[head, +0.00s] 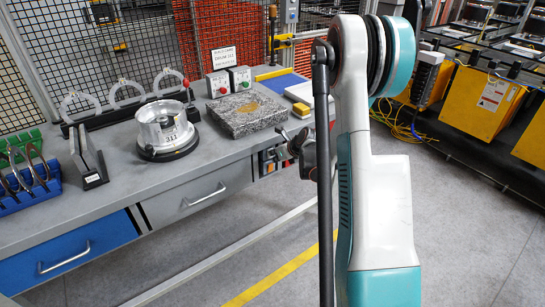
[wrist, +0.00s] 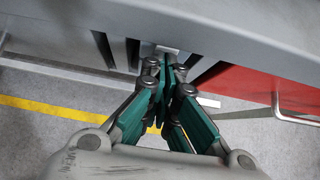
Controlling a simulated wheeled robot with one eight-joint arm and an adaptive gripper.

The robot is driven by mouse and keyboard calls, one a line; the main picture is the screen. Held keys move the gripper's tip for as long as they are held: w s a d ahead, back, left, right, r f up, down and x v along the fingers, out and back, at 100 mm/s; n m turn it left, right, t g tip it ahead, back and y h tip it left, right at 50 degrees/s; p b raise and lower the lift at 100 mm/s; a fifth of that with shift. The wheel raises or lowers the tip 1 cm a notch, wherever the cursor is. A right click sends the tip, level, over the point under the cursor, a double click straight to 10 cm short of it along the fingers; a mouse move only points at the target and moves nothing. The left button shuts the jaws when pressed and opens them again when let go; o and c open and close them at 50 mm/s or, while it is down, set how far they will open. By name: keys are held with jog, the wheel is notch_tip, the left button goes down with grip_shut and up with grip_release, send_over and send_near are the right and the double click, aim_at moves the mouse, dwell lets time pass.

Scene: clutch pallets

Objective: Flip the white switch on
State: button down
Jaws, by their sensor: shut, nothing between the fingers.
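My gripper (wrist: 165,68) is shut and empty in the wrist view, its green fingers together under the bench's grey front edge. A small pale piece (wrist: 168,49) shows just past the fingertips; I cannot tell whether it is the white switch or whether the fingers touch it. In the head view a small control panel (head: 268,161) with coloured parts sits in the bench front, right of the grey drawer. My arm and gripper partly hide its right side. No white switch can be made out clearly there.
The grey bench (head: 120,190) carries a metal housing (head: 164,128), a granite slab (head: 246,113) and two button boxes, one red-buttoned (head: 218,84) and one green-buttoned (head: 240,79). A red drawer front (wrist: 265,85) with a handle is right of my gripper. The floor in front is clear.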

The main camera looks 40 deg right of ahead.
jog(key=shift+d, duration=0.15)
jog(key=shift+r, duration=0.85)
jog(key=p+v, duration=0.4)
jog(key=v, duration=0.9)
jog(key=shift+s+f, duration=0.2)
jog(key=shift+s, duration=0.05)
